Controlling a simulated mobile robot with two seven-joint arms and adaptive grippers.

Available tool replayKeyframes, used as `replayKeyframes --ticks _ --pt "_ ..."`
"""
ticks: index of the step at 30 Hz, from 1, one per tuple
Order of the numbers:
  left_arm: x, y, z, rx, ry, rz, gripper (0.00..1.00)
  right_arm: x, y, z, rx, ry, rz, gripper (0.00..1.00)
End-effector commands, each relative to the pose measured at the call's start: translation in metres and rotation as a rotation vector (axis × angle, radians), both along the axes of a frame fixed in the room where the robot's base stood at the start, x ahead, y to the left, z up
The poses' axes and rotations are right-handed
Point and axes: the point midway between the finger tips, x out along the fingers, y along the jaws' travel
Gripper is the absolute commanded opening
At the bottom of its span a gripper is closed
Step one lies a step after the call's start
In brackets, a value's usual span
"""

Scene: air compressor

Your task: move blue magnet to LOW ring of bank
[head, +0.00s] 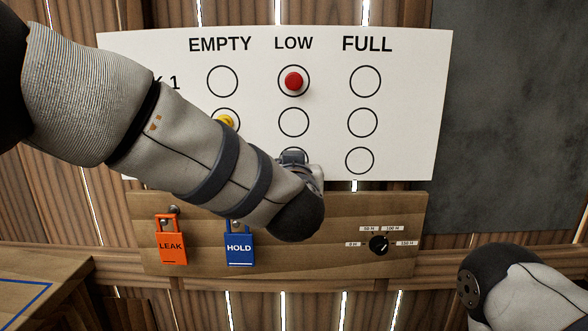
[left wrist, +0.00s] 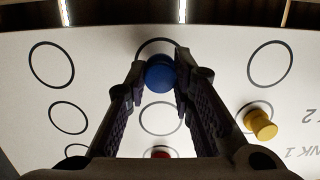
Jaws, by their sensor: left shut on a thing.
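The blue magnet (left wrist: 160,76) is pinched between the two fingers of my left gripper (left wrist: 161,84) in the left wrist view. It overlaps the lower part of the third-row LOW ring (left wrist: 157,43), which is partly hidden behind it. I cannot tell whether the magnet touches the board. In the head view my left gripper (head: 293,157) is at the board's lower middle, below the second-row LOW ring (head: 293,122), mostly behind my forearm; the magnet is hidden there. My right gripper is out of view.
The white board (head: 410,100) holds a red magnet (head: 293,81) in the first-row LOW ring and a yellow magnet (head: 225,122) at second-row EMPTY. Below are an orange LEAK lock (head: 171,243), a blue HOLD lock (head: 239,247) and a black knob (head: 379,245).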

Motion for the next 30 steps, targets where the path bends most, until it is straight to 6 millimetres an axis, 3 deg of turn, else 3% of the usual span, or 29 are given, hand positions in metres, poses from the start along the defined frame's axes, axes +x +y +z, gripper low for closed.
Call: replayKeyframes --ticks 30 --pt "0.0087 -0.0004 -0.0012 -0.001 0.002 0.001 0.03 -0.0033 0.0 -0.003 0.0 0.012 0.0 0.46"
